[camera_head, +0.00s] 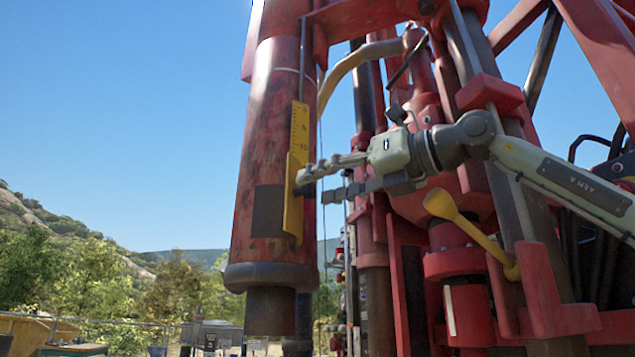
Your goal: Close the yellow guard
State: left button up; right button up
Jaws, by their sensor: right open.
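A narrow yellow plate (294,205), plain and slightly wider than the strip above it, stands upright on the right side of a large red cylinder; it looks like the yellow guard. Just above it is a yellow strip with scale marks and numbers (300,128). My right gripper (311,188) comes in from the right, with its two fingers apart, one above the other, pointing left. The upper fingertip overlaps the plate's right edge in the picture; I cannot tell whether it touches. Nothing shows between the fingers. My left gripper is not in view.
The worn red cylinder (262,130) hangs beside a red rig frame (545,290). A yellow lever (465,225) sticks out below my right wrist. A thin cable runs down beside the cylinder. Open air lies left of the cylinder, with trees and railings (110,322) behind.

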jog(key=shift+x, duration=0.8)
jog(key=shift+d, duration=0.1)
grip_shut()
